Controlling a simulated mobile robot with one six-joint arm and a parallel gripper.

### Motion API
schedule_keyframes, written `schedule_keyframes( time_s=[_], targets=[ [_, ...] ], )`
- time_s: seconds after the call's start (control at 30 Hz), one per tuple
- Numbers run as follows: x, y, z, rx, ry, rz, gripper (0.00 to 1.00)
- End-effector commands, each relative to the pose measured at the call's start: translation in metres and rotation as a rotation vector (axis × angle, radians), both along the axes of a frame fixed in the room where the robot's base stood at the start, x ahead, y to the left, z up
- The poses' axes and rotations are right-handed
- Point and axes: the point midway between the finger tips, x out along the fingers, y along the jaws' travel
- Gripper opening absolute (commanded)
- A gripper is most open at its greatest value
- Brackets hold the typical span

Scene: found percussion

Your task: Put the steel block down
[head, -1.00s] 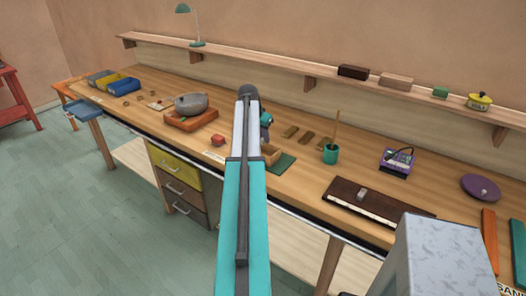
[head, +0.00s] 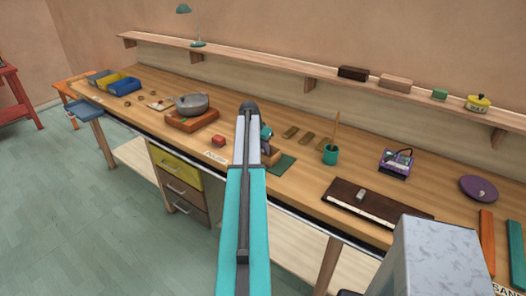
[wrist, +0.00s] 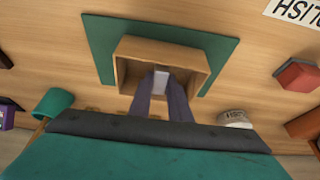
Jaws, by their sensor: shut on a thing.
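In the wrist view the steel block (wrist: 161,79) is a small pale grey piece between the two fingers of my gripper (wrist: 161,86), which is shut on it. The fingers and block are over the opening of a small wooden box (wrist: 128,48). The box lies on a green mat (wrist: 104,50), which also shows in the head view (head: 284,164). I cannot tell whether the block touches the box floor.
A red block (head: 218,141) and a white label (head: 215,156) lie left of the mat. A teal cup (head: 330,156) with a stick stands to the right, near brown strips (head: 307,138). A dark board (head: 345,193) lies farther right. A grey pot (head: 191,103) sits at the left.

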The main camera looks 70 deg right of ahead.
Motion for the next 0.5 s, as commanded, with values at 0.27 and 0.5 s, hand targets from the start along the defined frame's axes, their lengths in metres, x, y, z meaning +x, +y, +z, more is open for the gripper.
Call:
schedule_keyframes(
  time_s=[0.27,0.5],
  targets=[
    [0.000,0.000,-0.018,-0.001,0.001,0.001,0.00],
    [0.000,0.000,-0.018,-0.001,-0.001,0.000,0.00]
  ],
)
